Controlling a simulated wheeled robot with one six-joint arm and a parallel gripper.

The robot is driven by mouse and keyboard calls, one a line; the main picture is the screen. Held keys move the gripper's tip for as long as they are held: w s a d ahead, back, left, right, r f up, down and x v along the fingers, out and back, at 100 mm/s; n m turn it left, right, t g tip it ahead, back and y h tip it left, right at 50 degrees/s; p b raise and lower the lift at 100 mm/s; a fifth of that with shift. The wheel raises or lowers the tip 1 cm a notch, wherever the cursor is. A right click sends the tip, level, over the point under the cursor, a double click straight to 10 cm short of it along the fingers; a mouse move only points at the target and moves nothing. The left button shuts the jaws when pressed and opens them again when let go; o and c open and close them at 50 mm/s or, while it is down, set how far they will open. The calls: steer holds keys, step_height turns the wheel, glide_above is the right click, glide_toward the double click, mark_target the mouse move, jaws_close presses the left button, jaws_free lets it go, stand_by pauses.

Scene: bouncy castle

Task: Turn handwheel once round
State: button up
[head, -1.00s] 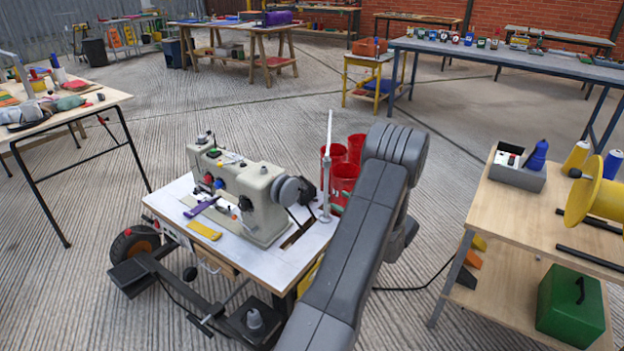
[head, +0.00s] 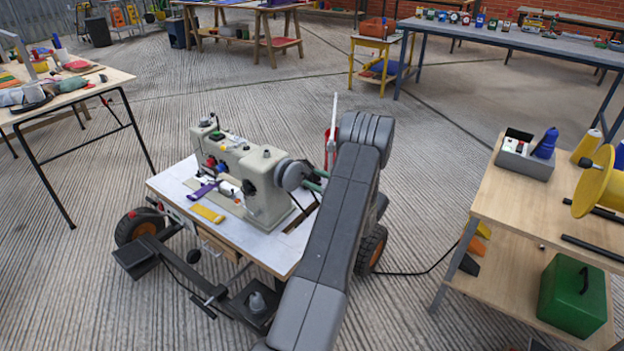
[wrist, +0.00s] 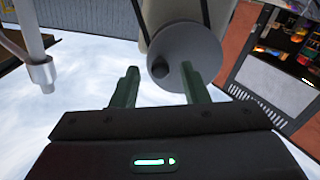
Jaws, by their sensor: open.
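The handwheel (head: 291,175) is a grey disc on the right end of the beige sewing machine (head: 262,190), which stands on a small wheeled table. In the wrist view the handwheel (wrist: 182,56) faces me, with a dark knob (wrist: 159,67) at its lower left. My gripper (wrist: 160,84) is open, with one green finger on each side below the knob. Nothing is between the fingers, and whether they touch the wheel cannot be told. In the head view the green fingers (head: 314,181) show just right of the wheel, partly behind my arm.
A white upright rod (head: 332,125) stands by the machine; its lower post (wrist: 40,65) is left of my gripper in the wrist view. A wooden bench (head: 510,205) with a yellow reel (head: 600,180) stands at right. Another table (head: 90,82) is at left. Open floor lies behind.

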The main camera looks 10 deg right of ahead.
steer(key=shift+x, duration=0.9)
steer(key=shift+c, duration=0.4)
jaws_close()
steer(key=shift+n+b, duration=0.3)
steer(key=shift+b, duration=0.3)
